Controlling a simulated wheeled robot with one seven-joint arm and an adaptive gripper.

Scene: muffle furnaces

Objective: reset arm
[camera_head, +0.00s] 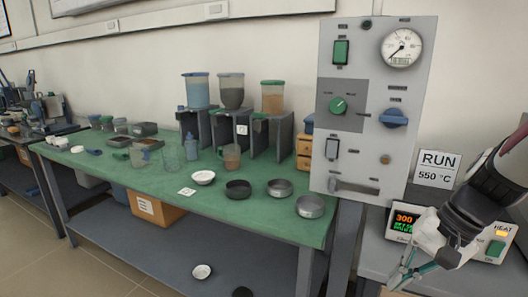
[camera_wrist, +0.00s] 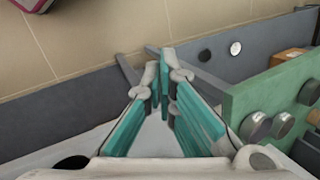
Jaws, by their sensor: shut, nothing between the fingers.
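My gripper (camera_head: 402,276) is at the lower right in the head view, beside the small controller box (camera_head: 403,224) with a lit display reading 300. In the wrist view my gripper (camera_wrist: 164,90) points down towards the floor, with its teal-lined fingers together at the tips and nothing between them. My arm comes in from the right edge in the head view and hides part of the equipment with the HEAT label (camera_head: 497,243).
A grey panel (camera_head: 350,110) with a gauge and knobs stands left of my arm. A green-topped table (camera_head: 265,215) holds bowls, jars and dispensers; its edge shows in the wrist view (camera_wrist: 240,100). A RUN 550 °C sign (camera_head: 437,168) stands behind my arm. Tiled floor (camera_wrist: 100,30) is open.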

